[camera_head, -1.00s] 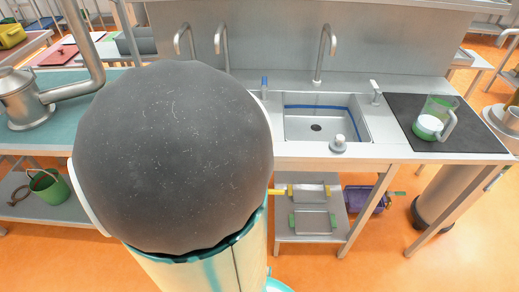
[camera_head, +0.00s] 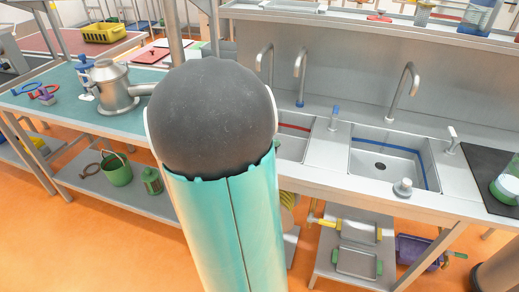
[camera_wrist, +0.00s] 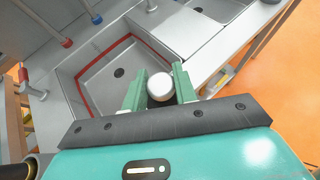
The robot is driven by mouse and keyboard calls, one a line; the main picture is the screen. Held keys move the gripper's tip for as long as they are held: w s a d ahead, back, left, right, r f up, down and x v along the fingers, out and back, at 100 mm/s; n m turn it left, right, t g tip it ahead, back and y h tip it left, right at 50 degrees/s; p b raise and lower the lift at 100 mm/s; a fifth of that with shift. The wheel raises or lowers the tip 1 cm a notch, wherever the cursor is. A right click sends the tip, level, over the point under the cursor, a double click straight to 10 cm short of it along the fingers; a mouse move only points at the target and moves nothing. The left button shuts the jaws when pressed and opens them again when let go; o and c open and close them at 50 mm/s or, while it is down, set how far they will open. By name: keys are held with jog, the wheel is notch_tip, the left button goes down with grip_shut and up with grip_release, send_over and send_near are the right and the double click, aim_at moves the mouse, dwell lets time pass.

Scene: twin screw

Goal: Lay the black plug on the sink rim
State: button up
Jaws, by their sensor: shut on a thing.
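In the wrist view, my gripper (camera_wrist: 157,70) has its green fingers shut on a round white knob (camera_wrist: 160,87). The knob appears over the front right side of the sink with the red stripe (camera_wrist: 88,88). I cannot tell whether it touches the rim. That sink's drain (camera_wrist: 118,72) is a dark round spot, apart from the knob. In the head view, my arm hides the gripper and most of this sink (camera_head: 292,147).
The blue-striped sink (camera_head: 397,178) lies to the right, with a grey knob-topped piece (camera_head: 402,188) on its front rim. Taps (camera_head: 300,70) stand behind the sinks. A metal kettle (camera_head: 112,88) stands on the left table.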

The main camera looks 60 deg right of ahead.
jog(key=d+f, duration=0.1)
jog(key=w+d+f, duration=0.1)
jog(key=f, duration=0.1)
jog(key=w+d+f, duration=0.1)
jog(key=f, duration=0.1)
jog(key=shift+d, duration=0.15)
jog(key=shift+w+d+f, duration=0.1)
jog(key=shift+f, duration=0.8)
jog(key=shift+w+d+f, duration=0.1)
jog(key=shift+f, duration=0.8)
jog(key=shift+f, duration=0.15)
jog(key=o, duration=1)
jog(key=shift+r, duration=0.2)
jog(key=v, duration=1.2)
jog(key=a+r+m+t+y, duration=0.3)
jog(key=a+m, duration=0.1)
jog(key=a, duration=0.9)
jog(key=a+r+m+t+y, duration=0.3)
jog(key=a+m+t+y, duration=0.1)
jog(key=a, duration=0.9)
jog(key=a+r+m+t+y, duration=0.3)
jog(key=a+r+m+y, duration=0.1)
jog(key=a, duration=0.9)
jog(key=shift+s+a+m+t, duration=0.35)
jog(key=shift+m+t, duration=0.05)
jog(key=shift+m, duration=0.1)
